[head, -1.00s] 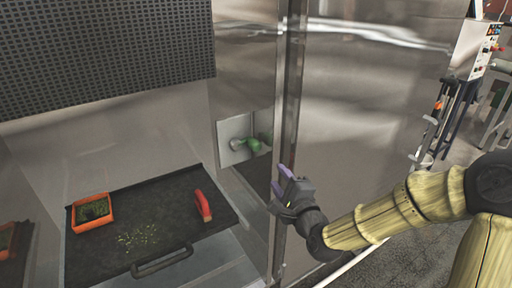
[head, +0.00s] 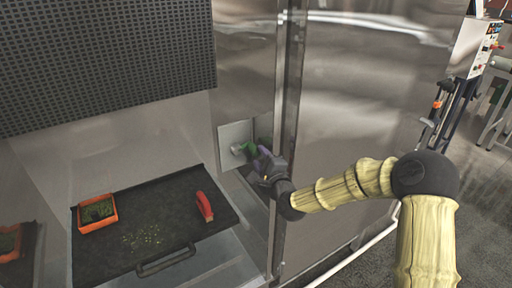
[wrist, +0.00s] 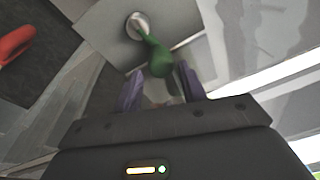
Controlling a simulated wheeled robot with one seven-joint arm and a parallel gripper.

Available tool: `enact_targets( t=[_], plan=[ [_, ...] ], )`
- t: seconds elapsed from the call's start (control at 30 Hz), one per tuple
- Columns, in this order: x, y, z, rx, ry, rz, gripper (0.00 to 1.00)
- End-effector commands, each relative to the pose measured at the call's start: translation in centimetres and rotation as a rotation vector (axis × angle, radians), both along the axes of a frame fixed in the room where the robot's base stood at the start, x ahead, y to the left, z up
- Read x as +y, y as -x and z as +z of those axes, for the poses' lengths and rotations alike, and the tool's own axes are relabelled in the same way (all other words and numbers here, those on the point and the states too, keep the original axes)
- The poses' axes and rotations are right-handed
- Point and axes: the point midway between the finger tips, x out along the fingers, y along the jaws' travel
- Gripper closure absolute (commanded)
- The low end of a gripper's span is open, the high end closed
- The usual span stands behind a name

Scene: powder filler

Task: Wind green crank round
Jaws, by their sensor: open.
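The green crank (head: 247,149) sits on a grey square plate (head: 228,133) on the machine's inner side wall. In the wrist view the crank (wrist: 157,58) runs from a round silver hub (wrist: 137,25) down to a rounded green end. My gripper (head: 260,158) is right at the crank in the head view and partly hides it. In the wrist view my gripper's purple fingers (wrist: 160,85) are open, one on each side of the crank's lower end. I cannot tell whether either finger touches it.
A black tray (head: 185,235) with a handle lies below left, holding an orange box (head: 97,222) of green bits, a red-handled object (head: 204,206) and scattered bits. A metal post (head: 287,120) stands close beside my gripper.

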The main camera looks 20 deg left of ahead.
Motion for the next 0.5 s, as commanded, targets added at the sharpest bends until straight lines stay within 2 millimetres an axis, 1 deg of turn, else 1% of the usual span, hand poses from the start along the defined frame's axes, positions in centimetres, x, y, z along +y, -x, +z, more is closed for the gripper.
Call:
enact_targets(
  t=[0.03,0.1,0.23,0.33,0.5],
  plan=[
    [0.6,-0.6,0.3,0.0,-0.001,0.001,0.59],
    [1.3,-1.4,0.3,-0.001,-0.001,0.001,0.59],
    [2.2,-2.6,0.2,0.0,-0.001,0.0,0.59],
    [2.7,-3.1,0.1,0.001,-0.001,0.0,0.59],
    [2.9,-3.4,0.0,0.001,0.001,0.0,0.59]
  ],
)
